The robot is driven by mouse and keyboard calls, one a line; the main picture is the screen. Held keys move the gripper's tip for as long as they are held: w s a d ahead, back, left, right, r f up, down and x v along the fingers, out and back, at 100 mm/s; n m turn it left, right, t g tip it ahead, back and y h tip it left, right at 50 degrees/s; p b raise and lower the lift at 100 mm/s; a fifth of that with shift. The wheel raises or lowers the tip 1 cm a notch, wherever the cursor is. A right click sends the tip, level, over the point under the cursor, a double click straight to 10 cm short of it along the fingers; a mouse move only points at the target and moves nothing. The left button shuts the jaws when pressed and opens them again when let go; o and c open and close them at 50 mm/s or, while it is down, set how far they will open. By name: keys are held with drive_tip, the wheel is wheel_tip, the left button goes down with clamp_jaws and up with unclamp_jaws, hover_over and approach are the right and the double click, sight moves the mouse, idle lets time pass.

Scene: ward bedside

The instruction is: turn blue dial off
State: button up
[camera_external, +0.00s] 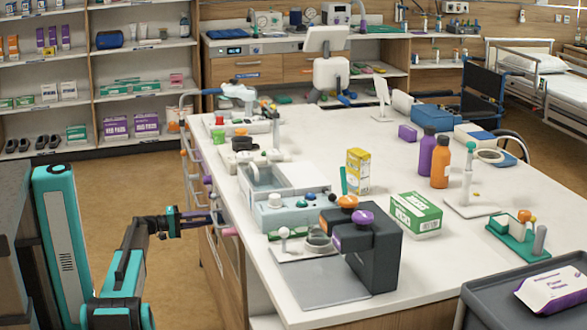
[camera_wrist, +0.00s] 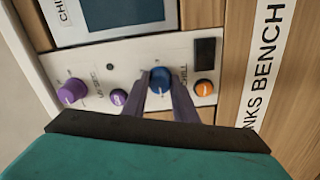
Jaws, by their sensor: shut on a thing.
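The blue dial (camera_wrist: 161,75) sits on a pale control panel (camera_wrist: 134,62) on the wooden front of the bench. A sideways label beside the dial appears to read "CHILL". My gripper (camera_wrist: 161,88) reaches to the panel with one finger on each side of the blue dial and is shut on it. The fingers hide part of the dial, and I cannot make out its pointer position. In the external view my arm reaches right to the left side of the bench, and the blue dial cannot be made out there.
An orange knob (camera_wrist: 204,88) sits just right of my fingers, below a dark rectangle (camera_wrist: 205,52). The long white bench (camera_external: 350,216) carries several objects. Open floor (camera_external: 110,190) lies left of it.

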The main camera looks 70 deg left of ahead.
idle(0.4)
drive_tip(key=o, duration=1)
drive_tip(key=shift+o, duration=0.2)
drive_tip(key=shift+s, duration=0.1)
drive_tip(key=s+p, duration=0.2)
drive_tip(key=s, duration=1.1)
drive_tip(key=shift+s, duration=0.35)
drive_tip(key=shift+f, duration=0.1)
